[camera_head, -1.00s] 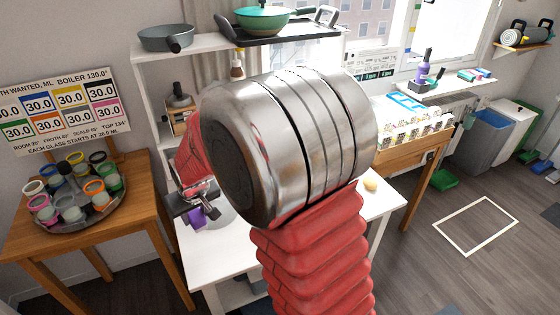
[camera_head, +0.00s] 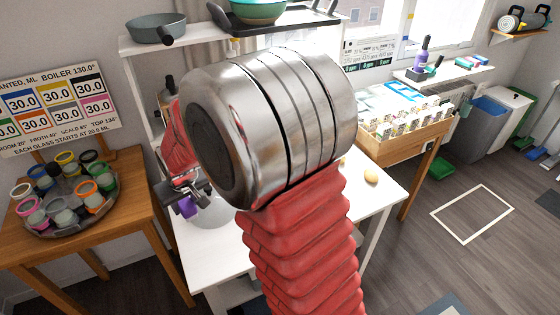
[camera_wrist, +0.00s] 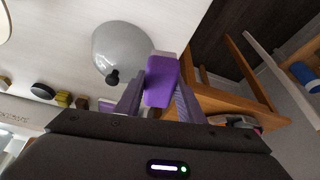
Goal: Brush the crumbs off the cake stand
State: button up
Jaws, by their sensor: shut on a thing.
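My gripper (camera_head: 190,190) is low over the white table (camera_head: 205,262), left of my big metal arm joint. It is shut on a purple block-like thing (camera_wrist: 162,82), perhaps the brush handle, with a pale end; its purple also shows in the head view (camera_head: 187,207). A smooth grey round thing (camera_wrist: 120,45) with a dark knob lies on the white surface beside the held thing, partly hidden in the head view (camera_head: 214,212). I cannot tell whether it is the cake stand. No crumbs can be made out. My arm hides the table's middle.
A wooden table (camera_head: 120,228) at left bears a round tray of several colour-rimmed jars (camera_head: 65,190). A white shelf (camera_head: 190,45) with pans stands behind. A wooden crate (camera_head: 400,143) is at right. A yellowish round thing (camera_head: 371,176) lies on the white table's right side.

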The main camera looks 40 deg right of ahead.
jog(key=shift+d, duration=0.15)
jog(key=s+d+r, duration=0.2)
jog(key=d, duration=0.7)
jog(key=s+d+r+m, duration=0.1)
jog(key=s+d+r, duration=0.1)
jog(key=d, duration=0.7)
jog(key=s+d+r+m+h, duration=0.1)
jog(key=s+d, duration=0.3)
jog(key=d, duration=0.6)
jog(key=shift+r, duration=0.55)
jog(key=shift+s, duration=0.1)
